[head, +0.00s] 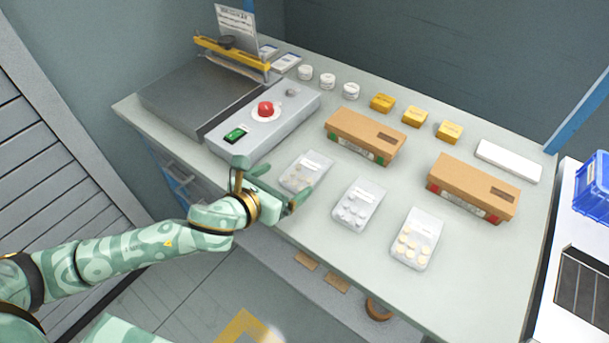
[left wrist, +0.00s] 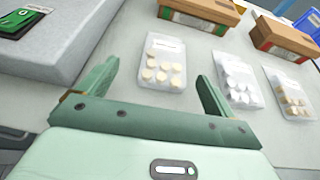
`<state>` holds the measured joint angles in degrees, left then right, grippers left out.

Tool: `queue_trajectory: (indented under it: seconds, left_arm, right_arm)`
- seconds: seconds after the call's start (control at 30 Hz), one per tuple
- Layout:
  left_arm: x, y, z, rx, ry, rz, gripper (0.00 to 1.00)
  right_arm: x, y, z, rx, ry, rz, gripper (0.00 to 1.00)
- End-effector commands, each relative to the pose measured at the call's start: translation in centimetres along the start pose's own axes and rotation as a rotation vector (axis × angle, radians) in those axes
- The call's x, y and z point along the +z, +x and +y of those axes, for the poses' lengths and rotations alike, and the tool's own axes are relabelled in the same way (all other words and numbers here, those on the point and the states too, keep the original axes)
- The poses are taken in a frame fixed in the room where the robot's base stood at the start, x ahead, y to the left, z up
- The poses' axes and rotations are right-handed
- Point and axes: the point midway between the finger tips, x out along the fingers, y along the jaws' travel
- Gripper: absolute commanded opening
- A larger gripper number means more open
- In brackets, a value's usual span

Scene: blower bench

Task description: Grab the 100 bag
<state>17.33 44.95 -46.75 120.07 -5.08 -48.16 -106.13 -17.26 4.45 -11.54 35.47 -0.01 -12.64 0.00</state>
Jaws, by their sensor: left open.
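Three clear bags of tablets lie in a row on the bench. The left bag (head: 306,172) holds pale cream tablets, the middle bag (head: 358,204) whitish ones and the right bag (head: 416,239) cream-yellow ones. Their labels are too small to read, so I cannot tell which is the 100 bag. My left gripper (head: 272,180) is open and empty beside the left bag, at the bench's front edge. In the left wrist view, the left bag (left wrist: 164,63) shows ahead between the open fingers; the middle bag (left wrist: 238,82) lies beyond the right finger. My right gripper is out of view.
A grey machine with a red button (head: 265,109) and green switch stands at left. Behind the bags are two brown cartons (head: 366,136) (head: 473,187), small white tubs (head: 327,81), yellow boxes (head: 415,117) and a white slab (head: 508,160). A blue crate (head: 596,188) is at far right.

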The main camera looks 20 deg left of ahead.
Motion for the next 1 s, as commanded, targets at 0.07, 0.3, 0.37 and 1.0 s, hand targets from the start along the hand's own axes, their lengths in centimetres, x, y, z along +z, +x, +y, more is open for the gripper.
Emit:
queue_trajectory:
  seconds: [0.07, 0.3, 0.37, 1.0]
  left_arm:
    - [-0.1, 0.7, 0.0, -0.001, -0.001, 0.000, 0.91]
    - [-0.6, 4.0, -0.8, -0.002, -0.004, 0.001, 0.91]
    - [-0.6, 4.9, -0.8, -0.001, -0.004, 0.002, 0.91]
    - [-0.1, 5.9, -0.8, -0.001, -0.001, 0.000, 0.41]
  right_arm:
    - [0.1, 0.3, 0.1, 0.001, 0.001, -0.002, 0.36]
    - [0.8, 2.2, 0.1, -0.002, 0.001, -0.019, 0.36]
    - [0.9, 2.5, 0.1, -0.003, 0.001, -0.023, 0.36]
    - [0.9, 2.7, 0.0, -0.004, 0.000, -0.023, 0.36]
